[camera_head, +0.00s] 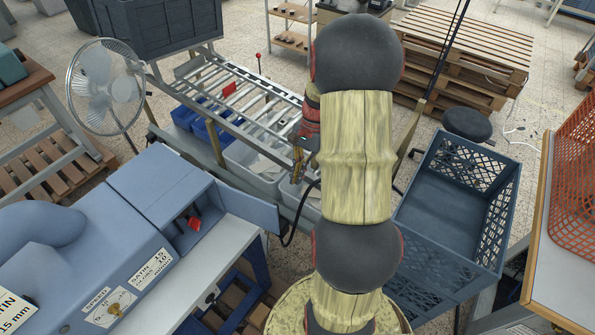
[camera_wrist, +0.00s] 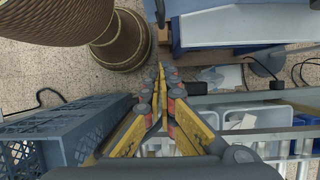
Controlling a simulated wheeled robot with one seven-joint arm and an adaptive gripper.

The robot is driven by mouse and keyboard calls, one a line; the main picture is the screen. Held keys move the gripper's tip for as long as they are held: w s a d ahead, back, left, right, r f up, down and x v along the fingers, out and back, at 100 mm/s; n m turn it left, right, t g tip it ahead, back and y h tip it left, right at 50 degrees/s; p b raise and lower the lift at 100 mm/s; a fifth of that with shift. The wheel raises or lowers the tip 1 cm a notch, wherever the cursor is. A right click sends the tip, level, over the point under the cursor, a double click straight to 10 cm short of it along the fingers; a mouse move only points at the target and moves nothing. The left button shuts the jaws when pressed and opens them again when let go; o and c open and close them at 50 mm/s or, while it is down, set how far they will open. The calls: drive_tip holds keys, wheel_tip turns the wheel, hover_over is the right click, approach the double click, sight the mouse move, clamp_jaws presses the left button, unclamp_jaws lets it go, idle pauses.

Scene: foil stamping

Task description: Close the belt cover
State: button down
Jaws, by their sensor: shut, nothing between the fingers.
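The blue machine (camera_head: 150,190) stands at the left in the head view. A flat blue panel (camera_head: 248,208), which looks like the belt cover, juts out to the right from its open recess, with a red part (camera_head: 194,223) inside. My gripper (camera_head: 297,183) is beyond and to the right of the panel's outer end, apart from it, and partly hidden by my arm. In the wrist view my gripper (camera_wrist: 161,70) has its fingertips together and empty. A pale blue surface (camera_wrist: 250,24) lies ahead at upper right; I cannot tell whether it is the cover.
A dark blue crate (camera_head: 440,225) stands right of my arm and shows in the wrist view (camera_wrist: 75,125). A roller conveyor (camera_head: 240,95) with bins beneath lies behind the gripper. A fan (camera_head: 105,90) stands at left. A table (camera_head: 550,280) stands at right.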

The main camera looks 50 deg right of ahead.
drive_tip(key=a+f, duration=0.5)
drive_tip(key=a, duration=0.1)
drive_tip(key=shift+s+f, duration=0.15)
drive_tip(key=shift+s+a, duration=0.1)
idle(0.3)
